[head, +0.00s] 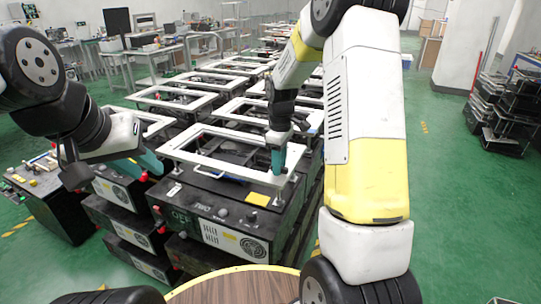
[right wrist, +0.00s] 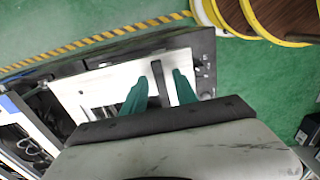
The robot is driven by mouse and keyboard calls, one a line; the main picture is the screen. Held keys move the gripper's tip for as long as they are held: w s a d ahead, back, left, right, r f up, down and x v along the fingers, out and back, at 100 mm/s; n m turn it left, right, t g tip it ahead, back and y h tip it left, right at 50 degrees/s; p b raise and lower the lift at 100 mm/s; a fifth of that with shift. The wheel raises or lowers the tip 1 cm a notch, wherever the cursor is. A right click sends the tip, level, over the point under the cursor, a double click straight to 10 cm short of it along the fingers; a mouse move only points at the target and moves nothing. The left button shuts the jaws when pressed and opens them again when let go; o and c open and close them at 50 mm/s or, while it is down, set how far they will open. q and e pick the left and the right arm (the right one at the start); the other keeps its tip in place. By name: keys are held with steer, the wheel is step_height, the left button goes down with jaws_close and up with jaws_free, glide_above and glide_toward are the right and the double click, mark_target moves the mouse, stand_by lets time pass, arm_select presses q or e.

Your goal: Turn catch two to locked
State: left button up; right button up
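A black box (head: 180,220) with a label reading "TWO" on its front top edge stands before me. Small knobs (head: 222,212) and a pale lever-like part (head: 173,190) sit along that edge; I cannot tell which is catch two or how it is set. My right gripper (head: 277,158) points down over the right side of the white frame on the box.
More black units with white frames stand in rows behind. Green floor (head: 440,190) is open at the right.

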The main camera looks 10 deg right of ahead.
steer(key=shift+c, duration=0.4)
jaws_close()
steer(key=shift+m, duration=0.4)
steer(key=m, duration=0.3)
steer(key=shift+m, duration=0.4)
steer(key=m, duration=1.3)
steer(key=shift+m, duration=0.3)
